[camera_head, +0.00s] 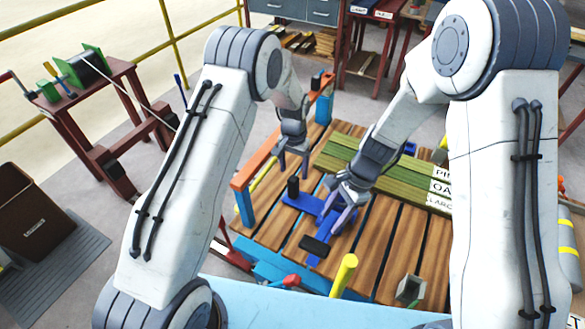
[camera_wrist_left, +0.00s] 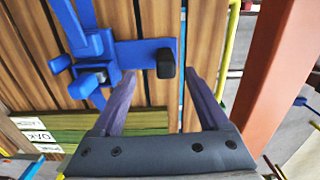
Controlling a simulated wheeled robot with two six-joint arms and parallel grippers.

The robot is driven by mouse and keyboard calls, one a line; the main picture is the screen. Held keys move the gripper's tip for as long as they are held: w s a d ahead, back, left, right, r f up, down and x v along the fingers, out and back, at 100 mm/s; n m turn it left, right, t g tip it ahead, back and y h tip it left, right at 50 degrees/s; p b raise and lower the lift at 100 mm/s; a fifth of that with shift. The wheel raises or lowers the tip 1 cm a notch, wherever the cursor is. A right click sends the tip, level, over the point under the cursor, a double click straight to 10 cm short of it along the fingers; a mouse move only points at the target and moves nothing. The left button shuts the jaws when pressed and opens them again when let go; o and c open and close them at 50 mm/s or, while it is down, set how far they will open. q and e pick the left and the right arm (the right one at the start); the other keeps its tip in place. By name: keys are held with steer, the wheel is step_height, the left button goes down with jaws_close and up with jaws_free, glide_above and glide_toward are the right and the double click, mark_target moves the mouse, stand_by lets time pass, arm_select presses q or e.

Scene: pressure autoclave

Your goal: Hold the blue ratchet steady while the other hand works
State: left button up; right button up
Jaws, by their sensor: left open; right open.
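The blue ratchet (camera_head: 300,202) lies on the wooden slatted pallet (camera_head: 270,233), with a black knob (camera_head: 293,187) standing at its left end and a black grip (camera_head: 313,245) near its front. My left gripper (camera_head: 292,174) is open just behind the knob, fingers pointing down. In the left wrist view the ratchet's blue plate (camera_wrist_left: 133,54) and black knob (camera_wrist_left: 166,62) lie just beyond the open fingers (camera_wrist_left: 161,76), roughly in line with the gap. My right gripper (camera_head: 345,212) is open over the ratchet's right part and hides some of it. I cannot tell whether its fingers touch it.
Green planks (camera_head: 385,172) with labels lie behind the ratchet. An orange rail (camera_head: 255,163) on blue posts runs along the pallet's left side, close to my left arm. A yellow cylinder (camera_head: 344,272) and a small box (camera_head: 410,290) stand at the front.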

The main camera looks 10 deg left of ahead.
mark_target(293, 189)
arm_select(q)
steer(key=shift+w+a+f, duration=0.15)
steer(key=shift+w+f, duration=0.2)
steer(key=shift+f, duration=0.15)
steer(key=shift+w+a+f, duration=0.1)
steer(key=shift+w+f, duration=0.2)
steer(key=shift+f, duration=0.6)
step_height(293, 189, down, 10)
steer(key=shift+r, duration=0.2)
jaws_close()
stand_by(0.4)
